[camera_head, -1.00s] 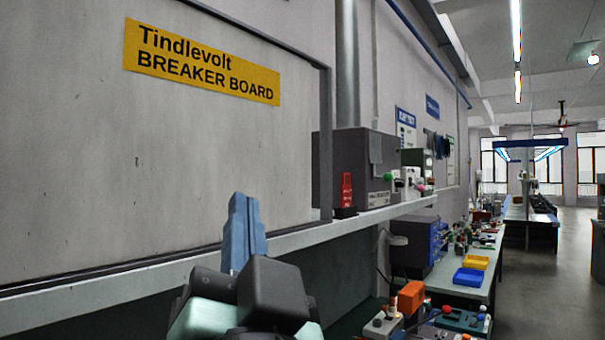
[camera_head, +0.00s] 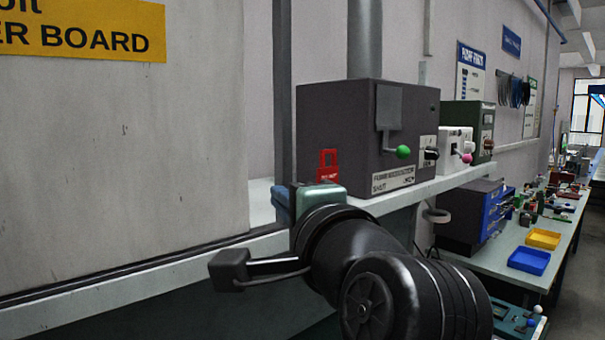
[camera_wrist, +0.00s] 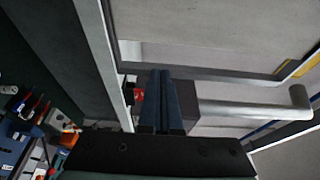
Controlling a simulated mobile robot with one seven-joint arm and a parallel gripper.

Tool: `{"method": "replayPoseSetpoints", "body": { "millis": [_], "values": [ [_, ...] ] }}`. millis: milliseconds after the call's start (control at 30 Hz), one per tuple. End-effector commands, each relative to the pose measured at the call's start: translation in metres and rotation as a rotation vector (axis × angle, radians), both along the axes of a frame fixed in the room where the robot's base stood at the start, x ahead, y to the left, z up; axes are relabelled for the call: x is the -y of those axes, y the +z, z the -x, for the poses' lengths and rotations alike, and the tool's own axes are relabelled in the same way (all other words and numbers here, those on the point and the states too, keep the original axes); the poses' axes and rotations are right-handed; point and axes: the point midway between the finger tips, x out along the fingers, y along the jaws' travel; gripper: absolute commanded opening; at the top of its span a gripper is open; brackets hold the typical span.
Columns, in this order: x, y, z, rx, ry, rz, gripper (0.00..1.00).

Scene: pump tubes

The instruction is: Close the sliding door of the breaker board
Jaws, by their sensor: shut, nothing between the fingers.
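The breaker board's grey panel (camera_head: 125,150), bearing a yellow label (camera_head: 90,30), fills the left of the head view. A dark upright frame post (camera_head: 283,90) stands to its right. A narrow strip of wall shows between panel and post. In the wrist view the panel (camera_wrist: 220,30) is at the top, bordered by a dark frame bar. My gripper (camera_head: 283,203) is by the post's lower end, above the shelf edge. Its blue fingers (camera_wrist: 160,85) are together and empty. Whether they touch the post or panel cannot be told. No door handle can be made out.
A shelf (camera_head: 430,192) runs rightward. A grey box (camera_head: 350,130) and a red tag (camera_head: 327,165) stand on it close behind my gripper. A vertical pipe (camera_head: 364,40) rises above the box. A workbench with yellow (camera_head: 543,239) and blue (camera_head: 528,261) trays is at right.

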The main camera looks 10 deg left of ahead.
Motion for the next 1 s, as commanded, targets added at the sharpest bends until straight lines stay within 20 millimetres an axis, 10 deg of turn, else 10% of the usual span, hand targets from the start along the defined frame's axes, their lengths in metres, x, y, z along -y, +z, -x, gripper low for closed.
{"method": "replayPoseSetpoints", "body": {
  "millis": [533,1000],
  "values": [
    [-0.046,0.002,-0.071,-0.001,0.001,0.000,0.00],
    [-0.053,-0.001,-0.082,0.001,-0.001,-0.001,0.00]
  ]
}}
